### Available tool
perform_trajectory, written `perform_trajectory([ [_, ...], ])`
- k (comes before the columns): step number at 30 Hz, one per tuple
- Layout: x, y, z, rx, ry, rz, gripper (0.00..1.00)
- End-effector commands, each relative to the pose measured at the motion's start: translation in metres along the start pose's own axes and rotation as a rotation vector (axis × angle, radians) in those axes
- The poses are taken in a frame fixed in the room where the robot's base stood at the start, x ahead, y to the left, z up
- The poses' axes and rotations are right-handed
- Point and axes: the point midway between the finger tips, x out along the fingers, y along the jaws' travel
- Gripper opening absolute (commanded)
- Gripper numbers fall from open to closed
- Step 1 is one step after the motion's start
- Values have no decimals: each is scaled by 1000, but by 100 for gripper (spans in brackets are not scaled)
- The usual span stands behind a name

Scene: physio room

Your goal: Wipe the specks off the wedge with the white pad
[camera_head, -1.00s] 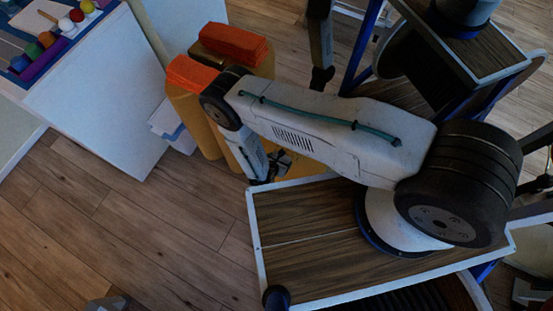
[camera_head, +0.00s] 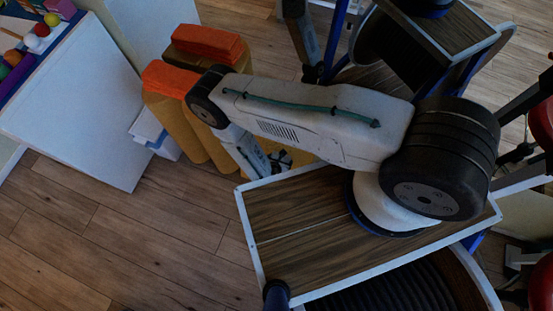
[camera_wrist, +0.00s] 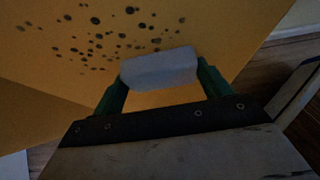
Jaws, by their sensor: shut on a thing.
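The wedge (camera_wrist: 40,55) is a yellow-orange block filling the upper part of the wrist view. Many dark specks (camera_wrist: 110,38) of mixed size are scattered over its face, mostly left of and beyond the pad. The white pad (camera_wrist: 160,68) is a pale block held between the two green fingers of my gripper (camera_wrist: 160,78). My gripper is shut on it. The pad lies close in front of the speckled face; I cannot tell whether they touch. In the head view the gripper end is small and partly hidden by my arm, beside yellow blocks (camera_head: 185,125).
Folded orange towels (camera_head: 207,42) lie on the yellow blocks. A white-topped table (camera_head: 80,105) with coloured balls stands at the left, and a small white box (camera_head: 150,128) sits between. Wooden floor (camera_head: 150,240) is clear at the lower left. Red round objects (camera_head: 541,120) show at the right edge.

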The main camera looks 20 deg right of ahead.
Motion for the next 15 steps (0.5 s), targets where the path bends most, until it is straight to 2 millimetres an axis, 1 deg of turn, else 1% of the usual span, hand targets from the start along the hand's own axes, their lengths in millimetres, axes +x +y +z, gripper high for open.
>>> perform_trajectory([
  [10, 1, -28, 0, -1, 0, -3, 58],
  [15, 0, -33, 1, -1, 0, -1, 58],
])
